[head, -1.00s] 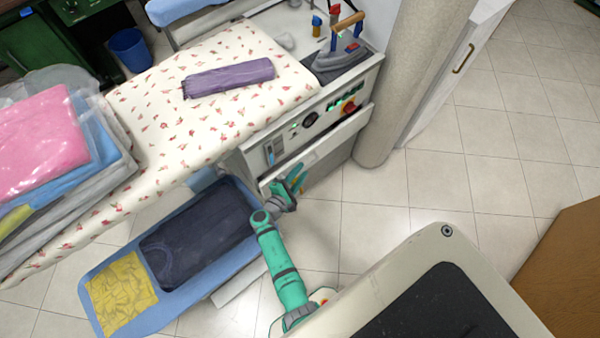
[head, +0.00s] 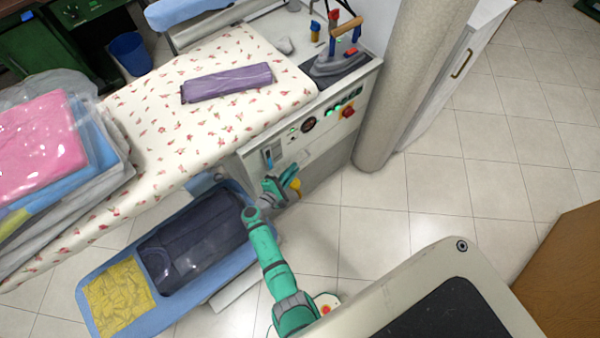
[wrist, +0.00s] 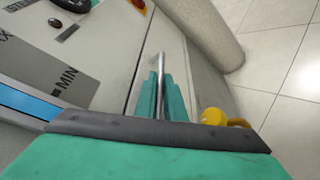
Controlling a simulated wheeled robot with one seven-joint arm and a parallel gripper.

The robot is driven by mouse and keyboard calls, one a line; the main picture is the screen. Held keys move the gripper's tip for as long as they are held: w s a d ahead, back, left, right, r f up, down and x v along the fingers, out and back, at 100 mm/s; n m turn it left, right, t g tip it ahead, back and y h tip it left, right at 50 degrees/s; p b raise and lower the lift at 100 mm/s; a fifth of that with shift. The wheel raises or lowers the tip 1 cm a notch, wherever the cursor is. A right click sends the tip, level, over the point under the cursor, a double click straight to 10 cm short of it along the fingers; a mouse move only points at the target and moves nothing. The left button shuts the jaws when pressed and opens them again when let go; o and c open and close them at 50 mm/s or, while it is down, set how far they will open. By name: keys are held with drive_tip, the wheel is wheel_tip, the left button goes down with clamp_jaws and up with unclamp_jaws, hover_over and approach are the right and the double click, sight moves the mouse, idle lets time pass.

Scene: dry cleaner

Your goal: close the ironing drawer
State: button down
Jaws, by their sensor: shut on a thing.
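The ironing drawer (head: 328,152) is in the white front of the ironing unit, below the control panel (head: 310,125). In the head view its front looks flush with the panel, with no gap that I can make out. My gripper (head: 291,174) is at the left part of the drawer front. In the wrist view my gripper's teal fingers (wrist: 160,92) are closed on the metal bar handle (wrist: 161,58) of the drawer. The fingers hide the near part of the handle, and my arm hides the drawer's lower left in the head view.
The floral ironing board (head: 160,120) holds a folded purple cloth (head: 228,83). An iron (head: 335,62) stands on top of the unit. A beige column (head: 395,110) rises right beside it. A blue tray (head: 100,318) with folded clothes sits left of my arm.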

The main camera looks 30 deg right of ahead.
drive_tip(key=shift+w+a, duration=0.15)
drive_tip(key=shift+w, duration=0.1)
drive_tip(key=c, duration=1.8)
unclamp_jaws()
drive_tip(key=shift+c, duration=0.2)
drive_tip(key=shift+s, duration=0.1)
drive_tip(key=v, duration=1)
drive_tip(key=shift+s+a+r, duration=0.2)
drive_tip(key=shift+a, duration=0.1)
